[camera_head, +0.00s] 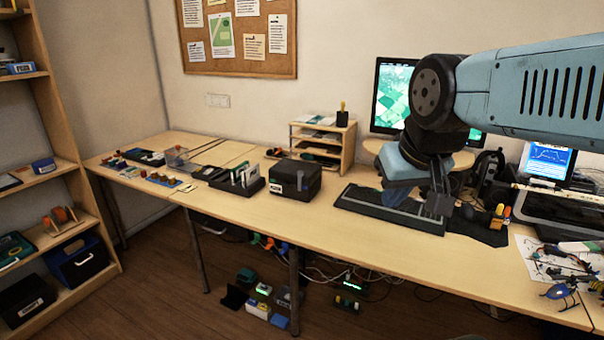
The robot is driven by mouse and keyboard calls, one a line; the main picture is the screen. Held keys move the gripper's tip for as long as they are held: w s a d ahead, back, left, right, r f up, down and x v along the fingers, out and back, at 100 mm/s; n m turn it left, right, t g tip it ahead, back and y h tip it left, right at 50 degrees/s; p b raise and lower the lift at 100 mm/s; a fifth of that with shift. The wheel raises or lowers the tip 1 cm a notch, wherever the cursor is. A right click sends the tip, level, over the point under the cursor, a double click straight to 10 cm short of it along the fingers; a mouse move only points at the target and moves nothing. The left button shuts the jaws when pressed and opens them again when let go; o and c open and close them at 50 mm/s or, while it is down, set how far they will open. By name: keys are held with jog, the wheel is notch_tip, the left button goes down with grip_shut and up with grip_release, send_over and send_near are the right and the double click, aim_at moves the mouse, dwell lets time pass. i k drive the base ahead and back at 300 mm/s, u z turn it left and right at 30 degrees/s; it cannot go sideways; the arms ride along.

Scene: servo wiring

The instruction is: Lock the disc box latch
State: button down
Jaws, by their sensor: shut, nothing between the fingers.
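A black lidded box (295,178) sits on the desk left of the keyboard, with its lid down. It looks most like the disc box. A small pale mark shows on its front, but I cannot make out the latch or its position. My gripper (437,212) points down over the right part of the black keyboard (392,207), well to the right of the box. Its fingers are together with nothing visible between them. My blue arm comes in from the upper right.
A black tray of upright cards (238,183) stands just left of the box. A wooden organizer (328,143) is behind it. A monitor (392,95) stands behind my arm. Bare desk (330,232) lies in front of the box and keyboard.

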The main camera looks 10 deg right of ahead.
aim_at(300, 172)
jog(key=u, duration=0.1)
jog(key=i, duration=1)
jog(key=z, duration=0.1)
